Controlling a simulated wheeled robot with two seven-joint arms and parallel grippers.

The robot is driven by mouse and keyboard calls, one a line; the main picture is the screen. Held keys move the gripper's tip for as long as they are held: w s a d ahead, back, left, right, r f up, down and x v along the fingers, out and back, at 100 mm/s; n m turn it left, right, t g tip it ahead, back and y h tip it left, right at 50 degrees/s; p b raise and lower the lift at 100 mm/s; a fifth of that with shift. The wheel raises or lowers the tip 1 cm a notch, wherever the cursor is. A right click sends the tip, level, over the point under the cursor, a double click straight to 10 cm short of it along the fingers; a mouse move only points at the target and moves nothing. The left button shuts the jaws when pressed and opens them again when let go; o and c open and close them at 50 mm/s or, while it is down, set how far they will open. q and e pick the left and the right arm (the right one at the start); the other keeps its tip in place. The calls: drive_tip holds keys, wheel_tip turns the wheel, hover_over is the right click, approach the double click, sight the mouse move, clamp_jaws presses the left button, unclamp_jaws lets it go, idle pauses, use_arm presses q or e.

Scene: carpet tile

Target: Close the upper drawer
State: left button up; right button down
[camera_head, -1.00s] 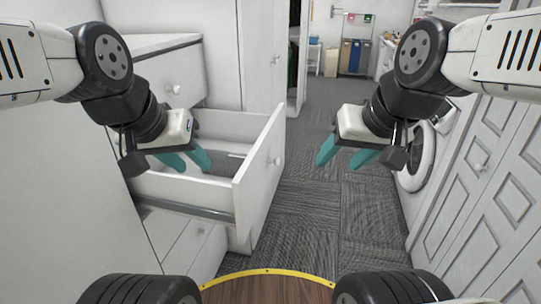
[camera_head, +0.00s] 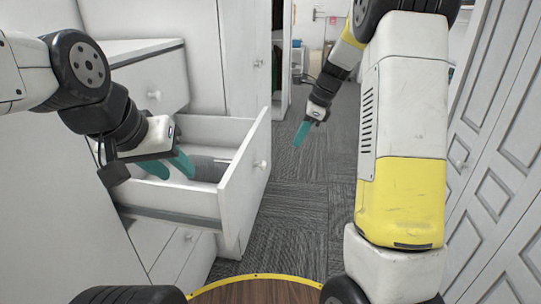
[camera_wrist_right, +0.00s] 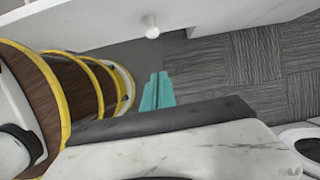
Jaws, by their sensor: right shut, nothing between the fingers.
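The open drawer (camera_head: 243,187) is white with a round knob (camera_head: 262,164). It is pulled far out of the white cabinet on the left, and its inside looks mostly empty. Another drawer front with a knob (camera_head: 153,95) sits above it, under the cabinet top. My left gripper (camera_head: 168,167) is open, with its teal fingers apart, over the open drawer's near side. My right gripper (camera_head: 300,134) is shut and empty, to the right of the drawer front and apart from it. In the right wrist view its fingers (camera_wrist_right: 157,92) lie together, below a white front with a knob (camera_wrist_right: 152,31).
More drawer fronts (camera_head: 182,238) are below the open drawer. Grey carpet (camera_head: 297,215) is free to the right of the drawer. White panelled doors (camera_head: 500,150) line the right side. A tall white cabinet (camera_head: 245,50) stands behind the drawer.

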drive_tip(key=w+a+f, duration=0.2)
drive_tip(key=a+f, duration=0.5)
drive_tip(key=f, duration=0.2)
drive_tip(key=shift+w+a+f, duration=0.15)
drive_tip(key=shift+a+f, duration=0.1)
drive_tip(key=shift+f, duration=0.1)
